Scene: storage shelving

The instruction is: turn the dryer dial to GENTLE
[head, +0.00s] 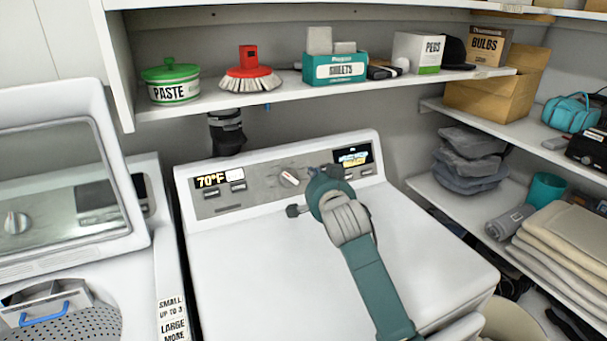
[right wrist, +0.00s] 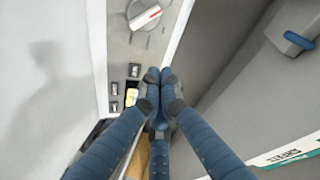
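The white dryer (head: 235,265) has a grey control panel at its back edge. The dial (head: 289,177) is a round white knob with a red mark, near the panel's middle. The labels around it are too small to read. The dial also shows at the top of the right wrist view (right wrist: 143,14). My right gripper (head: 325,190) is in front of the panel, just right of the dial. In the right wrist view its dark fingertips (right wrist: 160,80) are together with nothing between them, apart from the dial. My left gripper is not in view.
A shelf above the panel holds a paste tub (head: 172,83), a red brush (head: 250,72) and a sheets box (head: 335,68). A washer (head: 150,235) with its lid up stands left. Side shelves with folded cloths (head: 565,245) are at right. The dryer top is clear.

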